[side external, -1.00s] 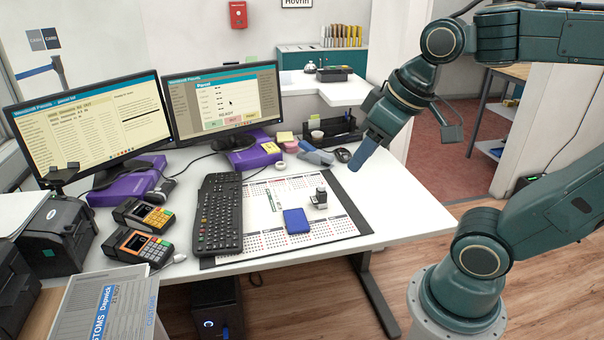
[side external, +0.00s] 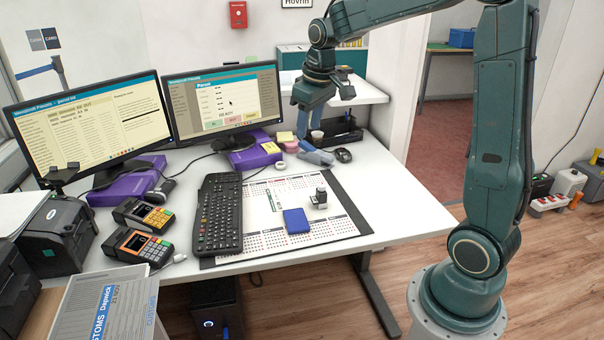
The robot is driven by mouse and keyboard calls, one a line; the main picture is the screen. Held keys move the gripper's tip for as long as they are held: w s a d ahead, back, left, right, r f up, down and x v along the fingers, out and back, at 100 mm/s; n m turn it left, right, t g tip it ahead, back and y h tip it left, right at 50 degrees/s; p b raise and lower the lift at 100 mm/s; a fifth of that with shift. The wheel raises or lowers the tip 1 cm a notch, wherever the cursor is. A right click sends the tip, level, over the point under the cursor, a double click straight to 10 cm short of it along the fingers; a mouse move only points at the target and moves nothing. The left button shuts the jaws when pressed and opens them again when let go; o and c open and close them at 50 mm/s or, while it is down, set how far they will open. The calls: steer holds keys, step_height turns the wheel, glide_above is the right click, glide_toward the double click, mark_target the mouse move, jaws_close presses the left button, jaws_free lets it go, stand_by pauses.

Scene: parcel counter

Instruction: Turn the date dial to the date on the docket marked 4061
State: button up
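A small upright stamp (side external: 318,198) with a dark top and pale lower body stands on the desk mat (side external: 345,185); it may carry the date dial, but no dial or date can be read. A blue flat pad (side external: 296,220) lies just left of and in front of it. A narrow strip with green marks (side external: 272,200) lies on the mat's calendar; I cannot tell whether it is a docket. No number 4061 is legible. My gripper (side external: 309,127) hangs above the back of the desk, away from the stamp. Its two bluish fingers appear apart, with nothing seen between them.
A black keyboard (side external: 219,214) lies left of the stamp. Two monitors (side external: 224,100) (side external: 88,118) stand behind. A black organiser (side external: 346,132), a mouse (side external: 343,155) and a grey-blue dispenser (side external: 318,157) sit near my gripper. The desk's right side (side external: 385,195) is clear.

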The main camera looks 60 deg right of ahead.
steer(key=w+d+f+g, duration=0.1)
steer(key=w+d+f, duration=0.5)
steer(key=d+f, duration=0.45)
steer(key=g, duration=0.1)
glide_above(322, 185)
steer(key=shift+m+y, duration=0.3)
steer(key=shift+y, duration=0.1)
step_height(322, 185, down, 11)
steer(key=shift+w+r, duration=0.1)
steer(key=shift+r, duration=0.05)
steer(key=shift+d+f, duration=0.1)
steer(key=shift+f, duration=0.1)
steer(key=shift+f, duration=0.2)
steer(key=shift+f, duration=3.75)
steer(key=c, duration=0.7)
